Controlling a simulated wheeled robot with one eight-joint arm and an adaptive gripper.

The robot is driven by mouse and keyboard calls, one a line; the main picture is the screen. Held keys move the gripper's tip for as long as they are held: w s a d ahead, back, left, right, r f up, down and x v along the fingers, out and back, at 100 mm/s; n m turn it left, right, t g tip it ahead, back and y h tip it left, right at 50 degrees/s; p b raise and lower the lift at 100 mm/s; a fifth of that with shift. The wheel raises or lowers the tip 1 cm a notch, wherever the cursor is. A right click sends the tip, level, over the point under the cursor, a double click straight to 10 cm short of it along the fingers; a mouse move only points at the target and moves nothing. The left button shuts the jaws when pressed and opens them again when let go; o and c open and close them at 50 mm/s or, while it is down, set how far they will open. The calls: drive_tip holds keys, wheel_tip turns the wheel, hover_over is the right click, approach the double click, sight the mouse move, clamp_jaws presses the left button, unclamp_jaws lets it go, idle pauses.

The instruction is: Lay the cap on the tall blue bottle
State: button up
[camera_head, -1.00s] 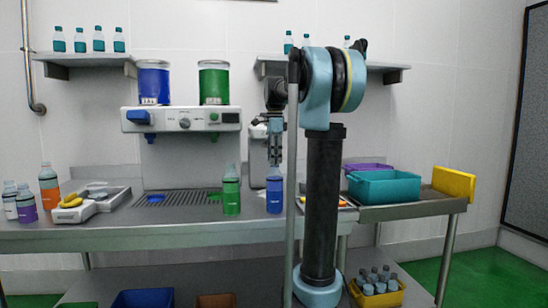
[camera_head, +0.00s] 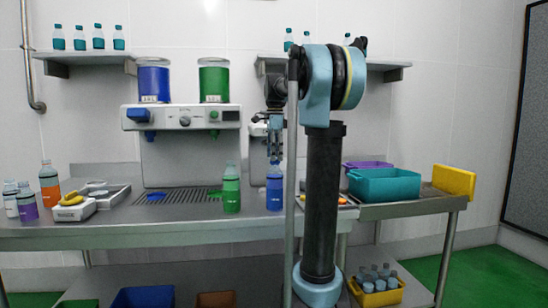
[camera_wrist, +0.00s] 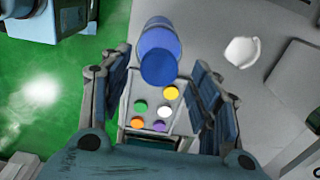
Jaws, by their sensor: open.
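The tall blue bottle (camera_head: 274,192) stands upright on the counter, to the right of a green bottle. Its top is hard to make out below my gripper in the head view. In the wrist view the blue bottle (camera_wrist: 157,36) is seen from above, with a round blue cap (camera_wrist: 159,66) over its near end. I cannot tell whether the cap sits level. My gripper (camera_head: 275,161) is directly above the bottle. In the wrist view my gripper (camera_wrist: 158,98) has its fingers spread on either side, with visible gaps between them and the cap.
A tray of coloured caps (camera_wrist: 153,88) lies below the fingers in the wrist view. The green bottle (camera_head: 231,189) stands close by on the left. A dispenser (camera_head: 181,119) is behind it. A teal bin (camera_head: 385,187) is on the right.

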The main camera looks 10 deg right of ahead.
wheel_tip(320, 180, up, 12)
drive_tip(key=shift+f, duration=0.25)
idle(0.5)
drive_tip(key=s+f+n, duration=0.6)
drive_tip(key=s+f, duration=0.5)
drive_tip(key=f, duration=0.3)
drive_tip(key=s+f+n+t, duration=0.1)
drive_tip(key=s+f+n, duration=0.5)
drive_tip(key=s+f, duration=0.6)
drive_tip(key=s+f+n+t, duration=0.1)
drive_tip(key=s+f+n, duration=0.5)
drive_tip(key=s+f, duration=0.6)
wheel_tip(320, 180, down, 6)
drive_tip(key=shift+f, duration=0.25)
drive_tip(key=shift+w, duration=0.1)
drive_tip(key=shift+w+f, duration=0.2)
drive_tip(key=shift+w, duration=0.25)
